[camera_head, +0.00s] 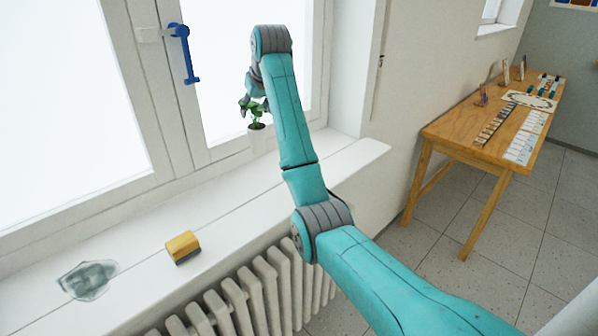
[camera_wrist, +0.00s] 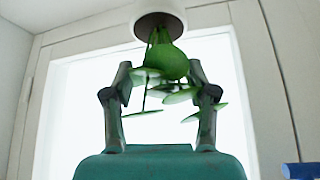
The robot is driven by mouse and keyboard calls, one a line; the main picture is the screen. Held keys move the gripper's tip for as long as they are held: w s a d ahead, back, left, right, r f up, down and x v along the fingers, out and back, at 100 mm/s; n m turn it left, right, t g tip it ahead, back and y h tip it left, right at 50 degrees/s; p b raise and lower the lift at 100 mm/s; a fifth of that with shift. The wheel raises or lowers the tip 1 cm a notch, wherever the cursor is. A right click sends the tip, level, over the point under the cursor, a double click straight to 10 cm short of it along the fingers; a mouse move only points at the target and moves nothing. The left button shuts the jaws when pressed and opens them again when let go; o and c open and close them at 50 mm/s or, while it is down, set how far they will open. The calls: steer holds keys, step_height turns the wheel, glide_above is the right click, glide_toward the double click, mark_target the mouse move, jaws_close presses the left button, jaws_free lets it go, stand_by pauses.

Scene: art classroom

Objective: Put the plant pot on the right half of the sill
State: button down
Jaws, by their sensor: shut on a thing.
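The plant pot (camera_head: 257,139) is small and white with green leaves, upright near the window over the right half of the white sill (camera_head: 345,160). I cannot tell whether its base touches the sill. My gripper (camera_head: 253,104) is at the leaves above the pot, partly hidden behind my own arm. In the wrist view the white pot (camera_wrist: 160,20) is at the top edge, cut off by the frame. The fingers of my gripper (camera_wrist: 161,70) stand on both sides of the green plant and are shut on it.
A blue window handle (camera_head: 184,52) sticks out above. A radiator (camera_head: 250,295) stands below. A wooden table (camera_head: 450,136) is at the right.

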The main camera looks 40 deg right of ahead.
steer(key=d, duration=0.1)
steer(key=s+d, duration=0.1)
steer(key=shift+d+m, duration=0.3)
steer(key=shift+d, duration=0.05)
step_height(320, 180, down, 10)
steer(key=shift+s+d, duration=0.15)
steer(key=shift+d, duration=0.05)
steer(key=shift+c, duration=1.7)
jaws_free()
steer(key=shift+f, duration=0.15)
